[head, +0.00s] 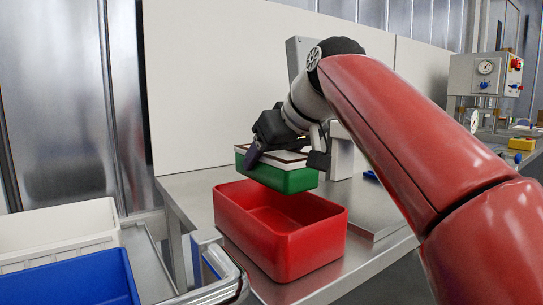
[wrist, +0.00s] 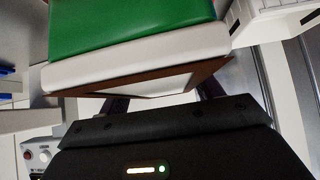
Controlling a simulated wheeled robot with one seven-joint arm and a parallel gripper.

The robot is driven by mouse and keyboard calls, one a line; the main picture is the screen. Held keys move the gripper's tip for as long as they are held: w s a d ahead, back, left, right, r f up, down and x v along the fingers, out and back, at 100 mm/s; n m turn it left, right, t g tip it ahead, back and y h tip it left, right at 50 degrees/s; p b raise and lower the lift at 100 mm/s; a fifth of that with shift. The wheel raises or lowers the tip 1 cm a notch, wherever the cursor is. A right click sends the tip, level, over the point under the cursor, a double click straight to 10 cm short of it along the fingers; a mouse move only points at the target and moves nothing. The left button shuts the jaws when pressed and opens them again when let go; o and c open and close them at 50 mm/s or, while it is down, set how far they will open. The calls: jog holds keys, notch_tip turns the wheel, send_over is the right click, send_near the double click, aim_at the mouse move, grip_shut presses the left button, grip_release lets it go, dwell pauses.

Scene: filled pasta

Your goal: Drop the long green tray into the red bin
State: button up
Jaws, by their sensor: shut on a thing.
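The long green tray (head: 283,177) has a pale rim and a brown inner edge. It is held in the air above the back part of the red bin (head: 318,246) in the head view. My gripper (head: 289,155) is shut on the tray at its upper edge. In the wrist view the tray (wrist: 135,25) fills the upper middle, with its white rim toward my gripper (wrist: 160,105). The bin stands on the steel table, and the part of its inside that shows is empty. The bin does not clearly show in the wrist view.
A white crate (head: 58,227) and a blue crate (head: 75,280) sit on a metal cart at the lower left. A grey machine stands behind my gripper. A control panel (head: 484,75) stands at the far right. The steel table (head: 190,187) is bare left of the bin.

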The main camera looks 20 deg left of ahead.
jog(key=shift+f, duration=0.2)
jog(key=shift+f+b, duration=0.9)
jog(key=shift+f, duration=0.05)
jog(key=shift+f, duration=0.1)
jog(key=shift+f+b, duration=1.45)
jog(key=shift+f, duration=0.25)
jog(key=shift+f, duration=0.2)
jog(key=shift+f+b, duration=0.55)
jog(key=shift+f, duration=0.05)
jog(key=shift+f, duration=0.2)
dwell(0.4)
